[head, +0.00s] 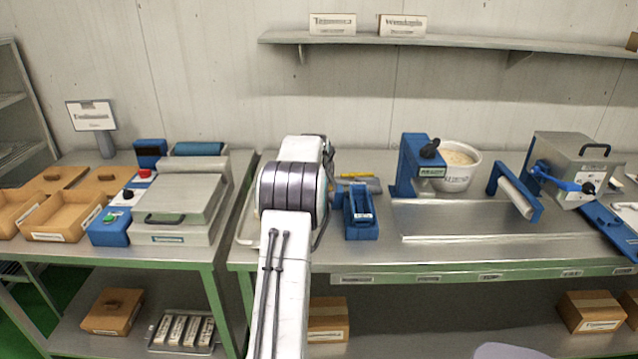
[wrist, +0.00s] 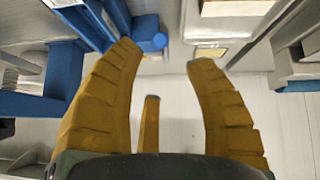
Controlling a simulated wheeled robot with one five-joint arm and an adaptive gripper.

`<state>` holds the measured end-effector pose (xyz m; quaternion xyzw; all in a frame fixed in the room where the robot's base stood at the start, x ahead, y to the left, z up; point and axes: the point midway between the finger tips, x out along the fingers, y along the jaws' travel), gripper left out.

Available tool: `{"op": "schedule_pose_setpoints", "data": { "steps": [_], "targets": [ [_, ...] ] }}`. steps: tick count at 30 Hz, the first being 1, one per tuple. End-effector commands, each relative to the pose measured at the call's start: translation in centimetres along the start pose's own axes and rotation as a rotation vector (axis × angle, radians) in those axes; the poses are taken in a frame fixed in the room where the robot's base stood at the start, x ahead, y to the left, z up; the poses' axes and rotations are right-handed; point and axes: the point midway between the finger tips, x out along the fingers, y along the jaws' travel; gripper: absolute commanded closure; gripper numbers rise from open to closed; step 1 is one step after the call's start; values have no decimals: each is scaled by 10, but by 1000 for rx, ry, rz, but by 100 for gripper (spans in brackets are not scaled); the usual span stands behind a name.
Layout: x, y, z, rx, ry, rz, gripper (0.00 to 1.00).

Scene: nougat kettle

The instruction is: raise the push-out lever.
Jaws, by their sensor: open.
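A blue part with a rounded end (wrist: 147,36) lies just beyond the left fingertip in the wrist view. I cannot tell whether this is the push-out lever. In the head view a small blue labelled fixture (head: 361,213) stands right of my arm. A blue lever arm with a dark knob (head: 565,181) is on the grey machine at the right. No label that I can read names the push-out lever.
A white kettle (head: 456,182) stands beside a blue stand with a black knob (head: 430,149). A steel tray (head: 480,220) lies in front. A grey press-like machine (head: 178,205) and brown boxes (head: 65,216) are at left. A shelf (head: 450,41) runs above.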

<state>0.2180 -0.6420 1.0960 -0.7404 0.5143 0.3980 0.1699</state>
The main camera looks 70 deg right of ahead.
Motion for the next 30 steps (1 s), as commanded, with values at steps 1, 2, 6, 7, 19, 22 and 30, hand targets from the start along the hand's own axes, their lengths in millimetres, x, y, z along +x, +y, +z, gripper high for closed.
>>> {"op": "schedule_pose_setpoints", "data": {
  "steps": [1,2,6,7,19,22,30],
  "targets": [
    [-3,0,0,0,-1,0,52],
    [-4,0,0,0,-1,0,52],
    [-8,0,0,0,0,0,52],
    [-9,0,0,0,0,0,52],
    [-5,-1,4,0,-1,0,60],
    [5,-4,12,-1,-1,-1,69],
    [37,-16,37,-8,44,4,94]
  ]
}}
